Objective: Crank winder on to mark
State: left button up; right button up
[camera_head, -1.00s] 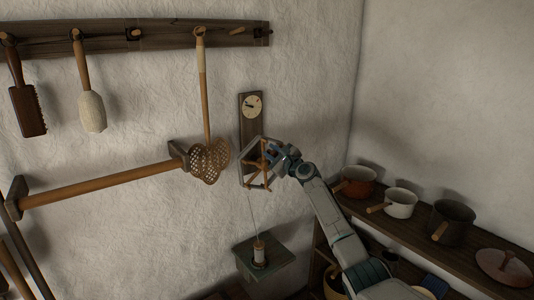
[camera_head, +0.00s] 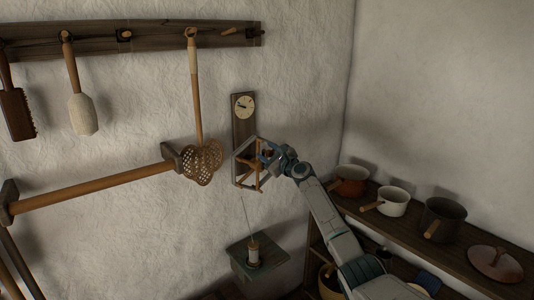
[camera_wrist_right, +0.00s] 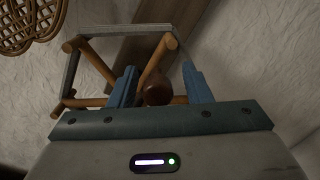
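The winder (camera_head: 247,172), a wooden reel with several bars, is mounted low on a dark upright board (camera_head: 243,130) on the wall. A pale round dial (camera_head: 243,106) with a dark pointer is on the board above it; the mark is too small to make out. A thread runs down from the winder to a spool (camera_head: 253,254) on a small green shelf (camera_head: 275,262). My right gripper (camera_head: 268,153) is at the winder. In the right wrist view its two blue fingers stand apart on either side of a round brown knob (camera_wrist_right: 157,92), with gaps visible. My left gripper is out of view.
A woven beater (camera_head: 203,160) hangs close left of the winder, beside a wooden rail (camera_head: 95,190). Pots (camera_head: 392,201) stand on a shelf to the right, near my right arm. The wall around the dial is clear.

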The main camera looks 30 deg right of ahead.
jog(key=shift+s, duration=0.1)
jog(key=s, duration=1)
jog(key=shift+s+d+f, duration=0.3)
jog(key=shift+d+f, duration=0.05)
jog(key=shift+f, duration=0.1)
